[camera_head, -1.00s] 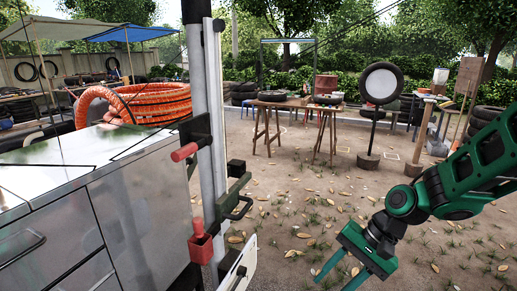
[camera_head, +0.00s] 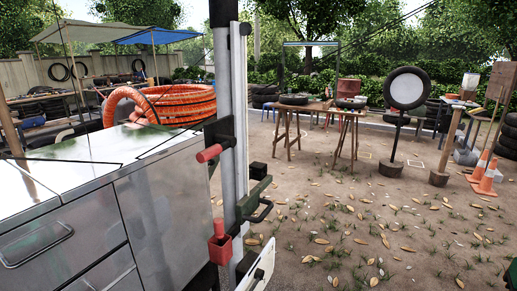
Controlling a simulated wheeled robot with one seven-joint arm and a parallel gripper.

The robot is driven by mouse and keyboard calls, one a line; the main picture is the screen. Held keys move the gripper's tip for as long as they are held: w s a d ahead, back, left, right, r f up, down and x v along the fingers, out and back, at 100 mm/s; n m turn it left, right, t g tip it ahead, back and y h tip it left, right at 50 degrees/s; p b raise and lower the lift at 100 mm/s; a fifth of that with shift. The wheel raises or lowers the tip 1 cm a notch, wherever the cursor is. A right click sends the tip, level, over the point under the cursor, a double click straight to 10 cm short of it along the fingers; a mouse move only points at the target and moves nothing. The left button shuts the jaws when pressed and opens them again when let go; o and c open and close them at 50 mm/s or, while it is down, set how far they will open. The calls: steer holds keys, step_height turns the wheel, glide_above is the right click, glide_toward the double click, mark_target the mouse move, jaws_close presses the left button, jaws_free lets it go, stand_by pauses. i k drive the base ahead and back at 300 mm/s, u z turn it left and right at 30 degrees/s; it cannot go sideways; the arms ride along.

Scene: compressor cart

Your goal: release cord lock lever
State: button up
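A red cylindrical handle (camera_head: 209,153) sticks out to the left from a dark bracket on the upright post (camera_head: 232,110) beside the metal cart (camera_head: 150,215). Lower on the same post is a red box-like piece (camera_head: 220,245) with a red knob on top. A dark green bracket with a black loop handle (camera_head: 262,210) sits on the post's right side. I cannot tell which of these is the cord lock lever. My gripper is not in view; only a green sliver, perhaps of my arm, shows at the lower right edge.
A coiled orange hose (camera_head: 185,104) lies behind the cart. Orange cones (camera_head: 487,178) are at the right. The leaf-strewn ground right of the post is open.

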mark_target(221, 141)
steer(key=u, duration=0.3)
steer(key=k, duration=1.5)
steer(key=z, duration=0.35)
steer(key=i, duration=1)
steer(key=u, duration=0.05)
